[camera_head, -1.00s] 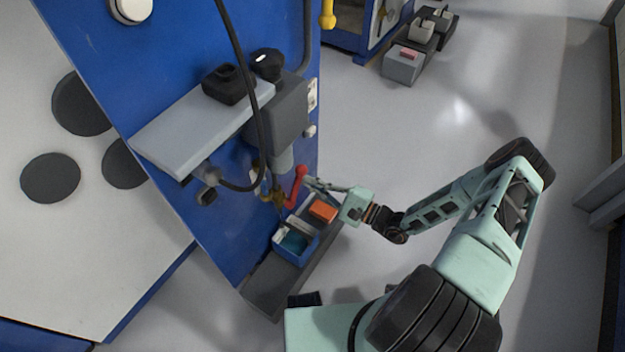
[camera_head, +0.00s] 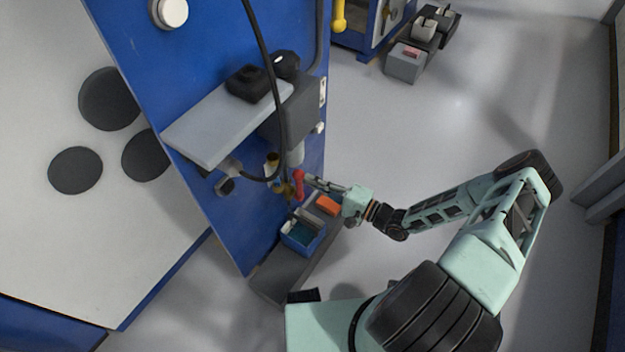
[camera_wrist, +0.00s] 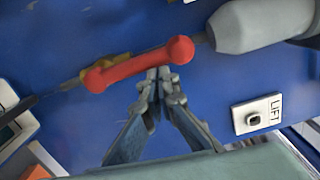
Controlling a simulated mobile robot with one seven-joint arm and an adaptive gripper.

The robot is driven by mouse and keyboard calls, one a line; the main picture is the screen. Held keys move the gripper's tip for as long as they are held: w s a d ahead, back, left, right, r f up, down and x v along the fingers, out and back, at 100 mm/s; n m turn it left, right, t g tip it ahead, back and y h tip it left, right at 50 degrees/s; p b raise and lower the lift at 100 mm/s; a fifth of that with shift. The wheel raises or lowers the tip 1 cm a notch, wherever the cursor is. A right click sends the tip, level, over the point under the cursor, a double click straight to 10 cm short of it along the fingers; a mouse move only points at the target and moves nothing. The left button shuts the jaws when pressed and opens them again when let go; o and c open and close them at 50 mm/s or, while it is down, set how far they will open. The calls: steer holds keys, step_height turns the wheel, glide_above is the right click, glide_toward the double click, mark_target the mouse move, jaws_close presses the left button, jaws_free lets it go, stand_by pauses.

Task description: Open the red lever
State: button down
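The red lever (camera_head: 299,185) is on the side of the blue machine, below a grey cylinder. In the wrist view the red lever (camera_wrist: 135,66) lies slantwise across the picture, with a round knob at its right end and a brass fitting behind it. My gripper (camera_head: 310,181) is just right of the lever in the head view. In the wrist view my gripper (camera_wrist: 160,74) has its fingertips together at the lower edge of the lever near the knob. Nothing shows between the fingers. I cannot tell whether the tips touch the lever.
A blue bin (camera_head: 300,238) and an orange box (camera_head: 328,205) stand on a dark tray below the lever. A grey shelf (camera_head: 225,128) juts out above it, with a hanging black cable. A LIFT button (camera_wrist: 257,114) is right of the gripper. Open floor lies right.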

steer(key=shift+a, duration=0.1)
stand_by(0.3)
steer(key=s+d+b, duration=0.1)
steer(key=s+d, duration=0.2)
steer(key=d, duration=0.8)
steer(key=shift+d, duration=0.2)
